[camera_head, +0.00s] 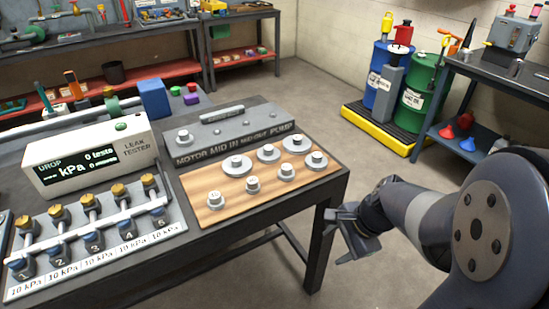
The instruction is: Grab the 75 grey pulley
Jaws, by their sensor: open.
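Several grey pulleys of different widths stand on a wooden board (205,180) at the right end of the near workbench. Narrower ones include a front-left pulley (215,201) and a front-middle pulley (252,185). Their top marks are too small to read surely, so I cannot tell which is the 75. My gripper (341,237) is open and empty, right of the bench's corner, apart from the board and pulleys.
A grey motor stand (235,136) sits behind the board. A white leak tester (85,157) and a rack of brass-topped fittings (95,240) fill the bench's left. Blue and green drums (420,90) stand at the back right. Floor between is clear.

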